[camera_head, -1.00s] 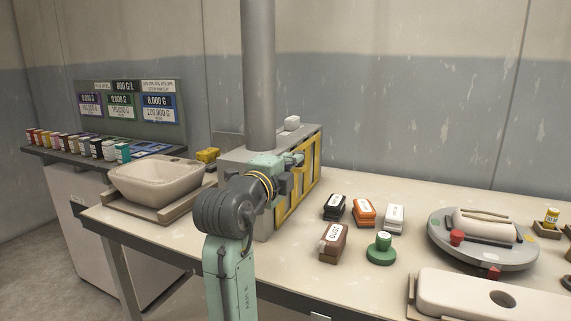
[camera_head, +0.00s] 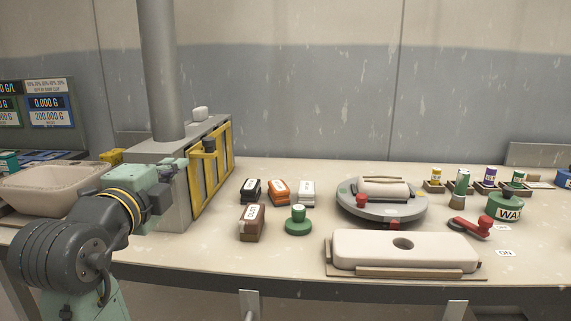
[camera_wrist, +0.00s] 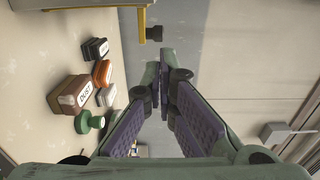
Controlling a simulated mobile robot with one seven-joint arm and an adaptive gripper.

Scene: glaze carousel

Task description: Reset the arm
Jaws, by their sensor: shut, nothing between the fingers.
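My arm is folded at the lower left of the head view, and its end with my gripper (camera_wrist: 161,72) is beside the grey box with the yellow frame (camera_head: 207,172). In the wrist view my gripper's two purple-padded fingers come together at their far ends, shut with nothing between them. The fingertips are hard to make out in the head view. A brown block labelled DUST (camera_wrist: 70,94) and a green knobbed piece (camera_wrist: 88,122) lie on the table left of the fingers in the wrist view, apart from them.
Black, orange and white blocks (camera_head: 278,190) stand mid-table. A grey carousel (camera_head: 381,213) holds a pale piece. A long pale block with a hole (camera_head: 403,250) lies in front. A red-handled tool (camera_head: 470,227) and green pot (camera_head: 505,205) are at right. A basin (camera_head: 50,190) is left.

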